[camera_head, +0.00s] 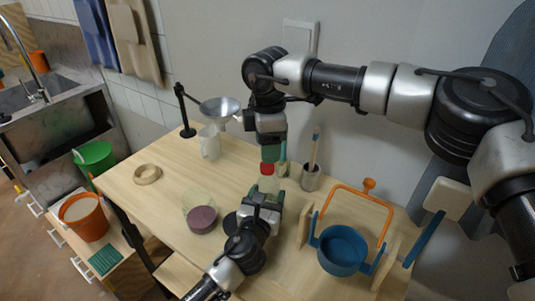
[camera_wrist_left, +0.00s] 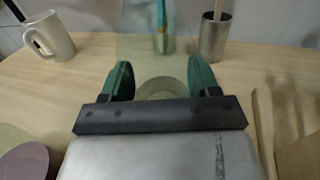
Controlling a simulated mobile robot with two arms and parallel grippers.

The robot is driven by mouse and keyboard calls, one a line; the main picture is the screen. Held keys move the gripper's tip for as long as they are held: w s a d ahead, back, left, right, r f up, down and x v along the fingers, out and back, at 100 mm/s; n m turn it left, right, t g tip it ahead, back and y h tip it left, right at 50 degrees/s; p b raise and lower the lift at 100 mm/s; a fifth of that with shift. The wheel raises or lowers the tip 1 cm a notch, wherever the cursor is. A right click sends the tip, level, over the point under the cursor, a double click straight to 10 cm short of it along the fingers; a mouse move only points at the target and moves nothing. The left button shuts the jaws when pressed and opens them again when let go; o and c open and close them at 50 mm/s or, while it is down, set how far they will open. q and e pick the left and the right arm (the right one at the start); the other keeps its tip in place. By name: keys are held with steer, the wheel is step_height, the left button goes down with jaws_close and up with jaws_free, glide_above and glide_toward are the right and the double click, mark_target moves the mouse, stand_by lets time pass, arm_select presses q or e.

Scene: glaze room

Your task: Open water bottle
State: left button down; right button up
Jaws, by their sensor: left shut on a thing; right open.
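The water bottle (camera_head: 268,184) is pale and see-through, with a red cap (camera_head: 267,168) on top, and looks upright. My left gripper (camera_head: 265,196) is shut on the bottle's body from the front. In the left wrist view its green fingers (camera_wrist_left: 161,80) stand on either side of the clear bottle (camera_wrist_left: 150,50). My right gripper (camera_head: 271,153) points down just above the red cap and is open. I cannot tell whether its fingers reach around the cap. The cap is out of the left wrist view.
Behind the bottle stand a metal cup (camera_head: 310,178) with a brush and a white mug (camera_head: 209,143) near a funnel (camera_head: 220,107). A purple disc (camera_head: 203,219) lies left of my left arm. A blue pot (camera_head: 342,249) with an orange frame is at right. The table's left part is mostly clear.

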step_height(320, 180, up, 3)
steer(key=shift+r, duration=0.15)
glide_above(267, 191)
steer(key=w, duration=0.2)
steer(key=shift+w+f, duration=0.2)
steer(key=shift+f, duration=3.75)
steer(key=shift+c, duration=0.3)
steer(key=c, duration=0.9)
steer(key=n, duration=1)
steer(key=o, duration=1)
steer(key=shift+o, duration=0.2)
